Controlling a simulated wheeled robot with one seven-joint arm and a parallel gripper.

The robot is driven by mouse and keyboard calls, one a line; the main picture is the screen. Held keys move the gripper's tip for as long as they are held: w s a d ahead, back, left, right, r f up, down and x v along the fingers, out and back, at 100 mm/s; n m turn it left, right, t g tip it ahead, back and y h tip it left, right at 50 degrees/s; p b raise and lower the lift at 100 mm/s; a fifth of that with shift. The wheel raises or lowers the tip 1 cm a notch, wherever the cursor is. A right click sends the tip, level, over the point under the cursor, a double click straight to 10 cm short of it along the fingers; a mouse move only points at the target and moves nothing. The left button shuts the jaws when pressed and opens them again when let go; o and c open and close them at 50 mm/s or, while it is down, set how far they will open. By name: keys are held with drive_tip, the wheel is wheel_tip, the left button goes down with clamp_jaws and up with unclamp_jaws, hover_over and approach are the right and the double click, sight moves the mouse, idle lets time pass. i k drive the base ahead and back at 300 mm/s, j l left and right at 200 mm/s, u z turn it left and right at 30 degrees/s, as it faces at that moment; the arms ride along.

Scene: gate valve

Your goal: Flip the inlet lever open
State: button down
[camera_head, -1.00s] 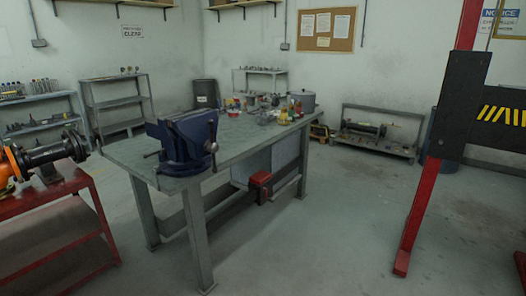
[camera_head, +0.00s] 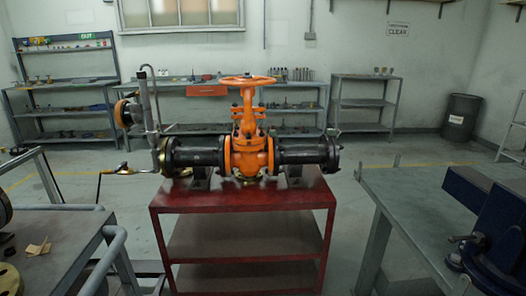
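An orange gate valve (camera_head: 248,155) with an orange handwheel (camera_head: 247,81) on top sits in a black flanged pipe on a red cart, in the middle of the head view. At the pipe's left end a thin riser (camera_head: 155,105) stands upright beside an orange round gauge-like part (camera_head: 127,113). My gripper is not in view.
The red cart (camera_head: 243,198) stands ahead with open floor around it. A grey table with rails (camera_head: 68,262) is at the near left. A workbench (camera_head: 415,205) with a blue vise (camera_head: 490,225) is at the near right. Shelves (camera_head: 370,103) line the back wall.

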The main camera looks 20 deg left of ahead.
sight(124, 163)
drive_tip(key=i+u, duration=0.35)
drive_tip(key=u, duration=0.15)
drive_tip(key=i+u, duration=0.35)
drive_tip(key=u, duration=0.15)
drive_tip(key=i+l+u, duration=0.25)
drive_tip(key=u, duration=0.25)
drive_tip(key=i+l+u, duration=0.3)
drive_tip(key=u, duration=0.15)
drive_tip(key=i+l+u, duration=0.4)
drive_tip(key=l, duration=0.15)
drive_tip(key=i+l+u, duration=0.15)
drive_tip(key=l, duration=0.2)
drive_tip(key=k+j, duration=0.05)
